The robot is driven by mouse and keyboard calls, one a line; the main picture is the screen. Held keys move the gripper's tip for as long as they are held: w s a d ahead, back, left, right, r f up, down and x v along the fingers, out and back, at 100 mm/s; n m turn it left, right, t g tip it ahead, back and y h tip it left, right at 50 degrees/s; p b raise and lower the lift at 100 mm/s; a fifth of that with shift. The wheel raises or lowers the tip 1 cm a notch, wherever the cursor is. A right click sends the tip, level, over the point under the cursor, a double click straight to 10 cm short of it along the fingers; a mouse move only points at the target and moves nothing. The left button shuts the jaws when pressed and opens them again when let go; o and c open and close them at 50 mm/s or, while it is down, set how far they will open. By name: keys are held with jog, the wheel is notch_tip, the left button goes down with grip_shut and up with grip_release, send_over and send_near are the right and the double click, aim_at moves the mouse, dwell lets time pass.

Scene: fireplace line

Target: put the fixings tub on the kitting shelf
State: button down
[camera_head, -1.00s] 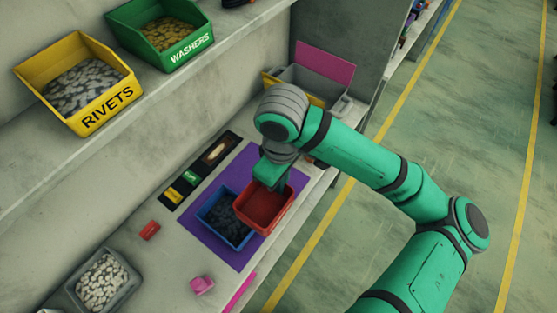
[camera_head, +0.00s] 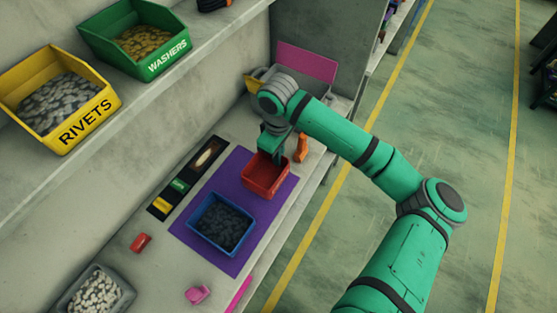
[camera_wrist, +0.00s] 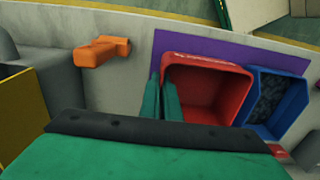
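The task's "fixings tub" is unmarked; the blue tub (camera_head: 208,240) holds small dark pieces and sits on the purple mat (camera_head: 272,212). It also shows at the right in the wrist view (camera_wrist: 254,128). A red tub (camera_head: 264,190), seemingly empty, is at the mat's far end, apart from the blue one. My gripper (camera_head: 270,158) is over the red tub's far wall. In the wrist view its fingers (camera_wrist: 162,100) straddle that wall with little gap and look closed on it. A raised shelf (camera_head: 165,98), perhaps the kitting shelf, runs along the wall.
A yellow RIVETS bin (camera_head: 88,128) and a green WASHERS bin (camera_head: 165,62) stand on the raised shelf. An orange object (camera_head: 301,148) is close right of my gripper. A grey bin (camera_head: 335,100) stands behind. A grey tray (camera_head: 124,298) of pale pieces is at the near left.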

jog(key=f, duration=0.1)
jog(key=w+f, duration=0.1)
jog(key=f, duration=0.1)
jog(key=shift+d, duration=0.1)
jog(key=shift+f, duration=0.5)
jog(key=shift+f, duration=0.15)
jog(key=c, duration=2)
grip_release()
notch_tip(320, 180, up, 12)
jog(key=shift+r, duration=0.2)
